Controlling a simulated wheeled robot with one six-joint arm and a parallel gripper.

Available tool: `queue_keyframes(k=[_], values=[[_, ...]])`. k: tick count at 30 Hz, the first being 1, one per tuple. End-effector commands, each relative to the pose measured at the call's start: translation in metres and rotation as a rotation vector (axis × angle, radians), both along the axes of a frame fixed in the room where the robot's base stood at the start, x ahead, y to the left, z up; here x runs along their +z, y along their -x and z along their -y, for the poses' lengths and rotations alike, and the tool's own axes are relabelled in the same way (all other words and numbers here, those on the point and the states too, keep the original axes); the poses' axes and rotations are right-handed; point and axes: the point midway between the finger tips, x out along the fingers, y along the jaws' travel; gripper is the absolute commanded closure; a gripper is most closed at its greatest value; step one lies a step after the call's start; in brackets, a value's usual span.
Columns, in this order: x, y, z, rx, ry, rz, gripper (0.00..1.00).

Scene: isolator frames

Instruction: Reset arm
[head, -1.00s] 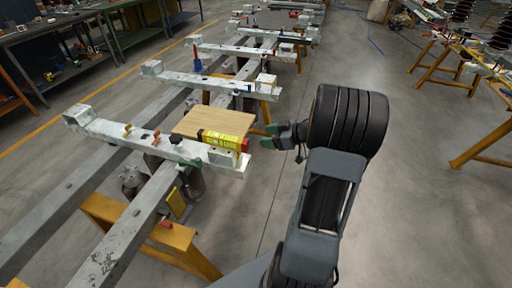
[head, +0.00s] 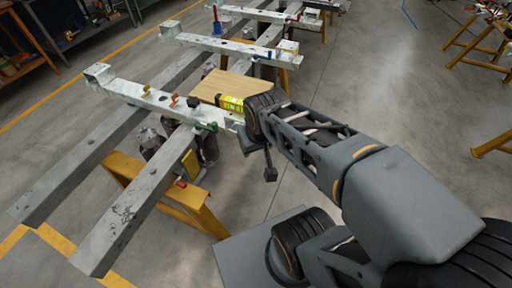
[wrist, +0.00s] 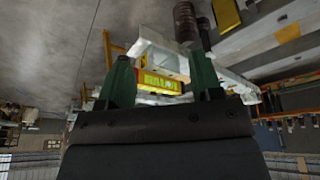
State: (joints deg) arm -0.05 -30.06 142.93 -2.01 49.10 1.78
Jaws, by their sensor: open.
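My gripper (wrist: 160,62) shows in the wrist view as two dark green fingers, spread apart with no object held between them. A yellow-green labelled block (head: 231,104) sits at the right end of the near white crossbeam (head: 150,98), beside a wooden board (head: 221,86). In the wrist view the block (wrist: 160,83) appears between the fingers, seemingly beyond them. I cannot tell whether anything touches.
Long grey beams (head: 125,222) rest on yellow trestles (head: 190,212). More white crossbeams (head: 225,46) stand farther back. Dark benches (head: 70,30) are at the upper left and another yellow trestle (head: 465,40) at the upper right. The floor (head: 395,105) right of the frames is mostly clear.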

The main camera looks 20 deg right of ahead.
Motion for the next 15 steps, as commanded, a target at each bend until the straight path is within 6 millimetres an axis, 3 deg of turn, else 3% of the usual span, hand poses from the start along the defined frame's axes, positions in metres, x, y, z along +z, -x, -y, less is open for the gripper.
queue_keyframes(k=[4,12,15], values=[[-0.0015,0.0105,-0.0069,0.017,-0.03,-0.037,0.41],[-0.0007,0.0106,-0.007,0.017,-0.032,-0.039,0.41],[0.0081,0.0106,-0.007,0.017,-0.03,-0.034,0.41]])
